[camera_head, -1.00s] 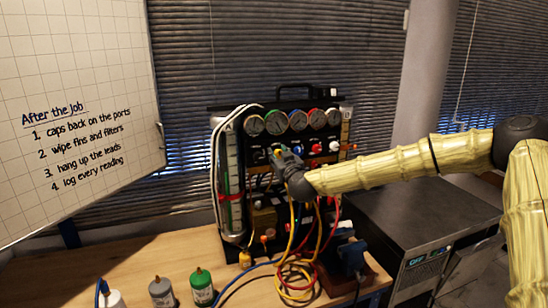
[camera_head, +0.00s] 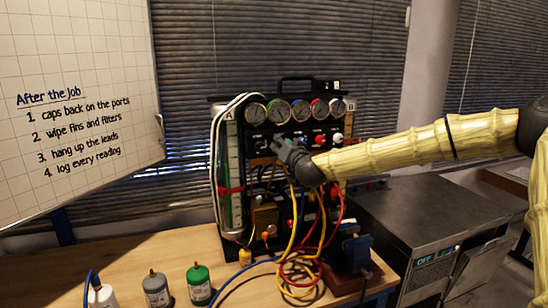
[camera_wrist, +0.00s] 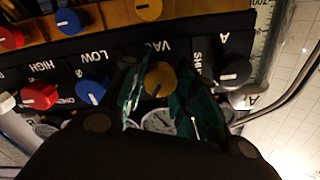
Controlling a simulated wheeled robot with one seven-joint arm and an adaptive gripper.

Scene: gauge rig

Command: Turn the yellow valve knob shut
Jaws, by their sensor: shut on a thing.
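The yellow knob (camera_wrist: 160,79) sits by the VAC label on the black panel. In the wrist view, where the lettering is upside down, it lies between the two teal-padded fingers of my gripper (camera_wrist: 158,97). My gripper is shut on it. In the head view my gripper (camera_head: 280,146) is against the panel front below the gauges and hides this knob. A white line shows on the knob's face in the wrist view, but its exact setting is hard to read.
Beside it are a blue LOW knob (camera_wrist: 91,92), a red HIGH knob (camera_wrist: 40,96) and a dark knob (camera_wrist: 235,71). Another yellow knob (camera_wrist: 148,9) is on the brass block. Coloured hoses (camera_head: 300,260) hang below; bottles (camera_head: 199,284) stand on the bench.

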